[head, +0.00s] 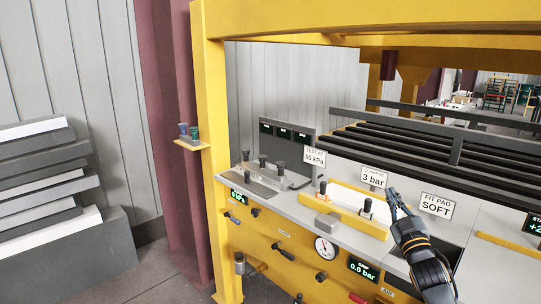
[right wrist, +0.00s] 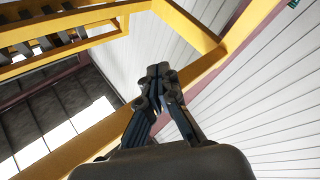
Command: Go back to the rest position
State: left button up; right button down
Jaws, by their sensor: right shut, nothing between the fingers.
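My right gripper (head: 396,203) is at the right of the head view, in front of the machine's panel and near the "3 bar" label (head: 373,177). It is shut and empty. In the right wrist view its fingers (right wrist: 158,88) point up toward yellow beams, a white panelled wall and roof windows. My left gripper is in neither view.
A yellow-framed machine (head: 215,150) fills the middle and right. Its shelf (head: 300,203) carries knobs and the "50 kPa" (head: 314,157) and "FIT PAD SOFT" (head: 436,206) signs. A gauge (head: 325,248) and levers sit below. Stacked grey boards (head: 45,185) stand left. Floor between is clear.

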jog(key=s+f+m+g+h+b, duration=0.25)
jog(key=f+m+g+b, duration=0.35)
jog(key=f, duration=2.7)
jog(key=s+a+f+g+b, duration=0.1)
jog(key=s+f+g+b, duration=0.1)
jog(key=s+f, duration=0.5)
jog(key=s+f+n+g+b, duration=0.1)
jog(key=s+f+g, duration=0.15)
jog(key=f, duration=0.95)
jog(key=s+a+f+g+b, duration=0.1)
jog(key=s+f+b, duration=0.1)
jog(key=s+f, duration=0.55)
jog(key=s+a+f+g+y+b, duration=0.1)
jog(key=s+a+f+g+b, duration=0.15)
jog(key=s+f, duration=0.85)
jog(key=s+a+f+g+b, duration=0.1)
jog(key=s+f+g+b, duration=0.2)
jog(key=s+f, duration=0.8)
jog(key=s+a+f+g+b, duration=0.2)
jog(key=s+f, duration=0.4)
jog(key=s, duration=0.6)
jog(key=s+a+f+g+b, duration=0.1)
jog(key=s+f+g+b, duration=0.1)
jog(key=s+f, duration=0.5)
jog(key=s, duration=0.6)
jog(key=shift+s+a, duration=0.15)
jog(key=shift+a, duration=0.25)
